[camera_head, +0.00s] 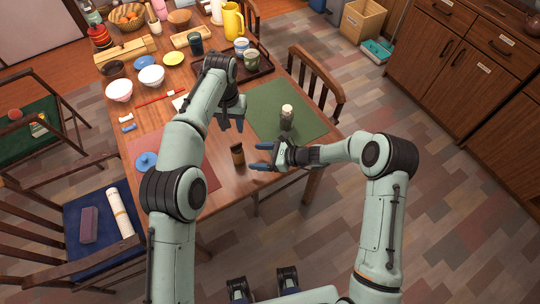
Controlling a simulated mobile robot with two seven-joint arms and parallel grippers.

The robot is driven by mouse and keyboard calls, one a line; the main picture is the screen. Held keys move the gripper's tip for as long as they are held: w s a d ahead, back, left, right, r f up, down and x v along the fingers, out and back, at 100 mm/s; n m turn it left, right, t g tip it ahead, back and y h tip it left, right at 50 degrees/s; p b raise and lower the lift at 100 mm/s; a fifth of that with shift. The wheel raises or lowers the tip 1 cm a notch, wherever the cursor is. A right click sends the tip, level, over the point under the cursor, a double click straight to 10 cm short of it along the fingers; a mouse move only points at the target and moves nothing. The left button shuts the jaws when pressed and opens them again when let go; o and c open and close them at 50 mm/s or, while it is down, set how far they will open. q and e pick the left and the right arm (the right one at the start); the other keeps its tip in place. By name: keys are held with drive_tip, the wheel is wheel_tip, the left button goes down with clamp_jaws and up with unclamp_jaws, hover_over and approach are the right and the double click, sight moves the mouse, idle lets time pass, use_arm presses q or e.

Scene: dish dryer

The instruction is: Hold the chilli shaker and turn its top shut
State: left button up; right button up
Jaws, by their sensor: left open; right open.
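Two small upright containers could be the chilli shaker; I cannot tell which for sure. A brown wooden one (237,155) stands near the table's front edge. A grey one with a pale top (287,117) stands on the green mat. My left gripper (231,125) is open and empty, pointing down, above and behind the brown container. My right gripper (260,156) is open and empty, its blue fingers pointing left toward the brown container, just right of it and apart from it. Whether either top is turned open is too small to see.
The wooden table (247,184) has a green mat (265,99) and a red mat (203,175) partly behind my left arm. Bowls (119,90), a tray with cups (263,68) and a yellow jug (233,20) stand farther back. A chair (318,80) is at the right.

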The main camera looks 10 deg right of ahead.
sight(236, 144)
drive_tip(key=x, duration=0.9)
drive_tip(key=shift+s, duration=0.1)
drive_tip(key=c, duration=1.1)
use_arm(q)
drive_tip(key=shift+c, duration=0.7)
use_arm(e)
drive_tip(key=shift+o, duration=0.2)
use_arm(q)
wheel_tip(236, 144, down, 10)
drive_tip(key=n, duration=2.5)
drive_tip(key=shift+r+n, duration=0.1)
drive_tip(key=shift+n, duration=0.2)
